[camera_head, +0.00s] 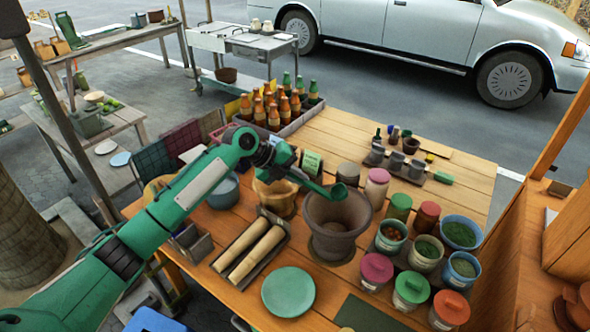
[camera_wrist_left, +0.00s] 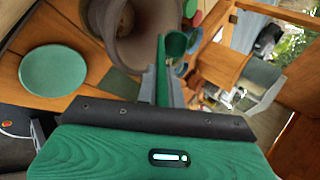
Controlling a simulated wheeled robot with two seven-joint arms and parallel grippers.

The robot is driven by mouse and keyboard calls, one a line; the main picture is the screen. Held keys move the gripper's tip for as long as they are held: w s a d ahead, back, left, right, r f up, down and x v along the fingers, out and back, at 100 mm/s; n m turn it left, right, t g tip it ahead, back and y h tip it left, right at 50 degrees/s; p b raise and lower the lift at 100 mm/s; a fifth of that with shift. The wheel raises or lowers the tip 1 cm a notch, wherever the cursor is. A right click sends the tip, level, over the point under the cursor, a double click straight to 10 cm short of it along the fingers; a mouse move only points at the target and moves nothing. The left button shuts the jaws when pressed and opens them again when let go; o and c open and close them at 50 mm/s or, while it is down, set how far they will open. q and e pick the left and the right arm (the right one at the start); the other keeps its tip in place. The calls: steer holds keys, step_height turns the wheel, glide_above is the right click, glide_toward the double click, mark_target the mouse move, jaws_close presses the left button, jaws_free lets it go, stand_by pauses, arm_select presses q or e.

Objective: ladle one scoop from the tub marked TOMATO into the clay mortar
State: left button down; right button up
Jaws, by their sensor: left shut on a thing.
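My left gripper (camera_head: 284,165) is shut on the handle of a green ladle (camera_head: 338,191). The ladle's bowl is over the far part of the mouth of the brown clay mortar (camera_head: 325,240); I cannot tell whether it touches the rim or holds anything. The left wrist view also shows the ladle (camera_wrist_left: 176,44) beside the mortar (camera_wrist_left: 136,50). Several tubs stand right of the mortar, including an open one with reddish-brown contents (camera_head: 391,232). Their labels are too small to read, so I cannot tell which is marked TOMATO. My right gripper is not in view.
A green plate (camera_head: 288,291) and a tray with two pale rollers (camera_head: 251,252) lie in front of and left of the mortar. A wooden bowl (camera_head: 277,199) stands behind-left. Bottles (camera_head: 273,108) fill a crate at the back. Lidded jars (camera_head: 376,188) stand behind-right.

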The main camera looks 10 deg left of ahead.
arm_select(q)
steer(key=w+d+r+g+y+p, duration=0.3)
steer(key=d+r+y+p, duration=0.3)
steer(key=d+y+p, duration=0.1)
steer(key=shift+r+p, duration=0.15)
steer(key=shift+p, duration=0.65)
steer(key=c, duration=2.1)
jaws_free()
jaws_close()
